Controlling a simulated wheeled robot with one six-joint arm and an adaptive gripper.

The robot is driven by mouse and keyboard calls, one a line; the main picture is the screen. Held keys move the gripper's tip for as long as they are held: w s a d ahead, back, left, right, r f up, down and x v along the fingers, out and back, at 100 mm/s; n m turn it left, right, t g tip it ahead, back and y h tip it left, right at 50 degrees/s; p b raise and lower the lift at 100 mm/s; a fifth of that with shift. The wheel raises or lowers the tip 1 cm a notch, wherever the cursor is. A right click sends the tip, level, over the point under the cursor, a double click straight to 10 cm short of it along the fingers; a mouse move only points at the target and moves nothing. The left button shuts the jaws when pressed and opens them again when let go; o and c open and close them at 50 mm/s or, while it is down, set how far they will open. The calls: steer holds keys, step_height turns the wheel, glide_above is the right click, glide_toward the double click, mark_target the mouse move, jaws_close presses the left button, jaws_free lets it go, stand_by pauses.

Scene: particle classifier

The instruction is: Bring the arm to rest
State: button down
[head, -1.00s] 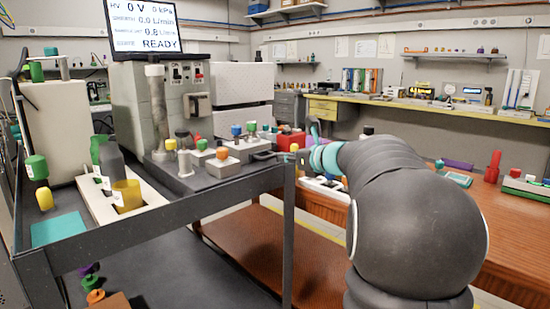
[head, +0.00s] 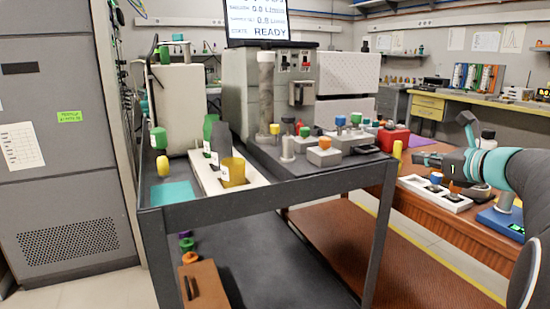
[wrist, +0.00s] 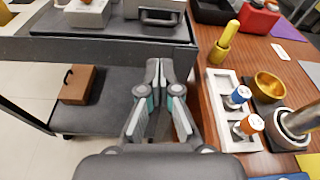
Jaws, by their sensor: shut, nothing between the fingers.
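My arm comes in from the right edge of the head view. My gripper (head: 420,159) points left there, just right of the dark cart's (head: 270,199) corner and above the wooden bench (head: 463,223). In the wrist view my gripper (wrist: 160,72) has its fingertips together with nothing between them. It is over the gap between the cart (wrist: 110,50) on the left and the bench (wrist: 203,105) on the right. I cannot tell whether it touches the cart's edge.
A white tray (wrist: 216,100) with small vials lies on the bench, near a yellow bottle (wrist: 222,46) and a brass bowl (wrist: 268,86). The cart carries a classifier (head: 240,90), a teal mat (head: 172,193) and a yellow cup (head: 233,172). A grey cabinet (head: 60,160) stands left; floor shows before it.

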steer(key=s+a+f+n+g+h, duration=0.1)
steer(key=s+a+f+n+g, duration=0.3)
steer(key=f+n, duration=0.35)
steer(key=s+a+f+n+g+h, duration=0.1)
steer(key=s+a+f+n+g, duration=0.15)
steer(key=s+f+n, duration=0.45)
steer(key=s+a+f+n+g+h, duration=0.1)
steer(key=s+a+f+n, duration=0.2)
steer(key=s+a+n, duration=0.5)
steer(key=s+a+f+n+g+h, duration=0.1)
steer(key=s+a+f+n+h, duration=0.1)
steer(key=s+a+n, duration=0.6)
steer(key=shift+s+a+f, duration=0.3)
steer(key=shift+s+f, duration=0.05)
steer(key=shift+f, duration=0.3)
steer(key=shift+d+g, duration=0.1)
steer(key=shift+g, duration=0.15)
